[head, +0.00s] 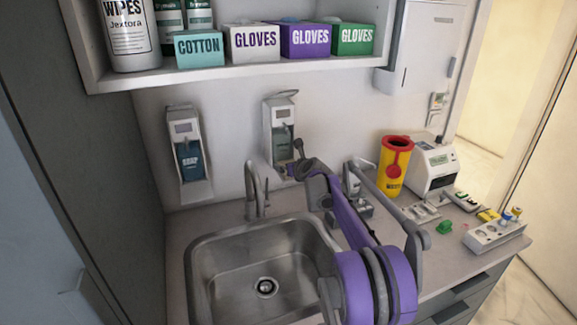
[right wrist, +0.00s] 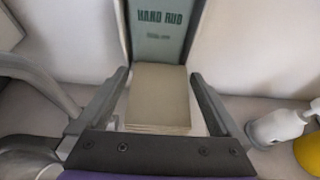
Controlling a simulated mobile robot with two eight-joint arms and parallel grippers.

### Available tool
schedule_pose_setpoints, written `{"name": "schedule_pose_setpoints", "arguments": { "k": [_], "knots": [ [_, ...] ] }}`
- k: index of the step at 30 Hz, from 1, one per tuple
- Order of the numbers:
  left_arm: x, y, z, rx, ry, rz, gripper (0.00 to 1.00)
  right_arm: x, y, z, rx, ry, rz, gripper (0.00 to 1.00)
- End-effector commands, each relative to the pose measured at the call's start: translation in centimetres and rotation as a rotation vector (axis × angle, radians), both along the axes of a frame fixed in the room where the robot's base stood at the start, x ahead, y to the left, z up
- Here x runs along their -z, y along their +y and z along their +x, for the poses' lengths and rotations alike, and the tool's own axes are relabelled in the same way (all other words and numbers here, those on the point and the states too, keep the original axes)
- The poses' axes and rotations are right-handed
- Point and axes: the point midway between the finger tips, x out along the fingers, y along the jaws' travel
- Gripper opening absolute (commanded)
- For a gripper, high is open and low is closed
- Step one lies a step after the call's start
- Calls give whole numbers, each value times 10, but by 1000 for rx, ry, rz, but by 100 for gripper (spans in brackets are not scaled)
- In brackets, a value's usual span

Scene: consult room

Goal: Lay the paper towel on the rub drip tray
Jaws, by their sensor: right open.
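The hand rub dispenser (head: 281,122) hangs on the wall above the counter, right of the soap dispenser. In the right wrist view its green "HAND RUB" panel (right wrist: 160,32) is straight ahead. A beige, layered, folded paper towel (right wrist: 160,92) lies at the foot of that panel, where the drip tray would be; the tray itself is hidden. My right gripper (right wrist: 159,78) is open, its fingers on either side of the towel with gaps between. In the head view my right gripper (head: 296,164) is at the dispenser's lower end. My left gripper is not in view.
The sink (head: 262,270) and tap (head: 257,190) are below and left of my right arm. The soap dispenser (head: 189,155) hangs left. A yellow waste bin (head: 393,178), a white device (head: 436,166) and small items crowd the right counter. A shelf of boxes (head: 254,43) runs above.

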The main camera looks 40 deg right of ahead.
Motion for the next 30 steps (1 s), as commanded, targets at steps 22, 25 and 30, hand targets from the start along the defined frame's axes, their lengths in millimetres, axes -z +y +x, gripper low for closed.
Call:
{"name": "schedule_pose_setpoints", "arguments": {
  "k": [22,25,30],
  "knots": [
    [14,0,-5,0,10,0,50,-40,31,-97,0,1,-1,100],
    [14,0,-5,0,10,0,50,-41,31,-98,0,1,-1,100],
    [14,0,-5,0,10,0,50,-41,31,-98,0,1,-1,100]
  ]
}}
